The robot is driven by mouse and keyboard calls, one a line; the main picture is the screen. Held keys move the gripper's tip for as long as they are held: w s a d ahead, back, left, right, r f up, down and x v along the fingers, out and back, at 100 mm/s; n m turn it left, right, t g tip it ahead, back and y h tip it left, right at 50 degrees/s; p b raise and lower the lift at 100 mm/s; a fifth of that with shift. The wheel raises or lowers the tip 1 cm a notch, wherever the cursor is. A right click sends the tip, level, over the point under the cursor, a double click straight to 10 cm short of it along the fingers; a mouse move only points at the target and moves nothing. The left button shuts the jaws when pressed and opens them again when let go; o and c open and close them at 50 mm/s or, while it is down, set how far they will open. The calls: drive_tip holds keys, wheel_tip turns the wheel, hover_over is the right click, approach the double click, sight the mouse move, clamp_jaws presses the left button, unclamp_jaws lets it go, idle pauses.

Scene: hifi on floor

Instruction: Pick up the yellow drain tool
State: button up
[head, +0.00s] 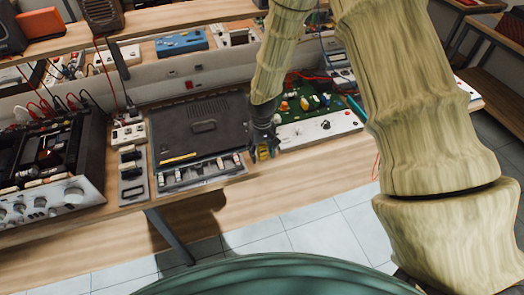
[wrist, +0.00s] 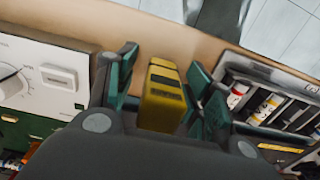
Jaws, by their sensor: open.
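The yellow drain tool (wrist: 163,98) is a yellow block with dark markings on its face. In the wrist view it stands between the two green fingers of my gripper (wrist: 166,78), with a gap visible on its left side. In the head view my gripper (head: 263,143) points down at the front of the bench, between the black device and the green circuit board. A bit of yellow (head: 264,153) shows at its fingertips there. The gripper is open around the tool. The tool's lower end is hidden behind the gripper body.
A black flat device (head: 202,125) with front keys lies left of my gripper. A green circuit board unit (head: 310,103) with a white panel (head: 322,127) lies right. An open amplifier (head: 55,160) stands far left. A bare wooden strip (head: 300,172) runs along the bench front.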

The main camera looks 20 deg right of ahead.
drive_tip(key=c, duration=1.1)
